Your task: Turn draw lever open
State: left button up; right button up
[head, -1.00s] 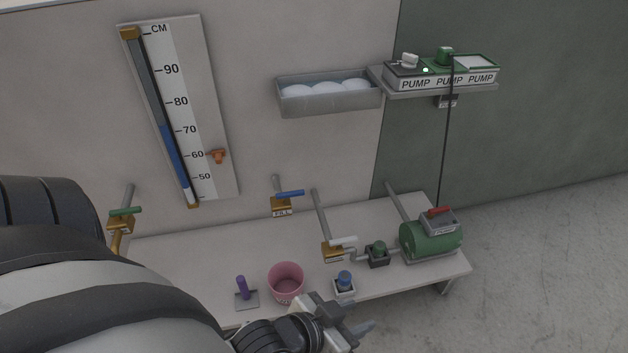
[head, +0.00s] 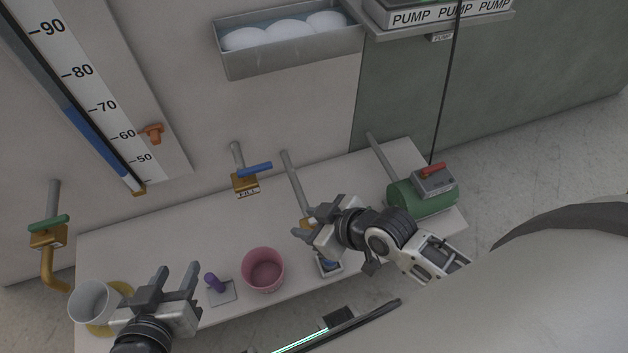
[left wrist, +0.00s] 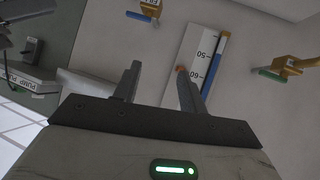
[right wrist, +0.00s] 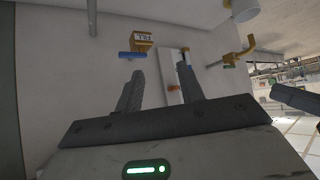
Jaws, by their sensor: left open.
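A gold valve with a green lever (head: 48,223) and a curved gold spout (head: 50,272) is on the wall at the far left of the head view; its label is too small to read. The green lever also shows in the left wrist view (left wrist: 272,74). My left gripper (head: 177,270) is open and empty, to the right of and nearer than this valve, apart from it. My right gripper (head: 316,215) is open over the middle-right of the bench. A blue lever (head: 254,170) sits on the valve marked FILL.
A white cup (head: 92,302) stands on a yellow disc (head: 122,290) below the spout. A purple-handled stamp (head: 215,283), a pink pot (head: 263,270) and a green pump (head: 425,196) stand on the bench. A wall scale (head: 110,85) and a tray (head: 290,60) hang above.

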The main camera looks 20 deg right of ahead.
jog(key=w+d+f+n+g+b, duration=0.5)
jog(key=w+d+f+n+b, duration=0.3)
jog(key=f, duration=0.4)
jog(key=w+d+r+n+g+h+b, duration=0.1)
jog(key=w+d+r+n+g+b, duration=0.15)
jog(key=d+b, duration=0.55)
jog(key=b+x, duration=0.1)
jog(key=x, duration=0.7)
jog(key=d+b+x, duration=0.1)
jog(key=x, duration=0.4)
jog(key=shift+s+d+f+b, duration=0.1)
jog(key=shift+s+f+b, duration=0.05)
jog(key=shift+f+b, duration=0.25)
jog(key=shift+a+f, duration=0.25)
jog(key=shift+f, duration=0.25)
pick_arm(q)
jog(key=w+d+f+t+h, duration=0.1)
jog(key=d+f+t+h, duration=0.1)
jog(key=d+f+h, duration=0.2)
jog(key=shift+w+d+f, duration=0.25)
jog(key=shift+d+f, duration=0.45)
jog(key=shift+f, duration=0.95)
pick_arm(e)
jog(key=shift+c, duration=0.4)
grip_shut()
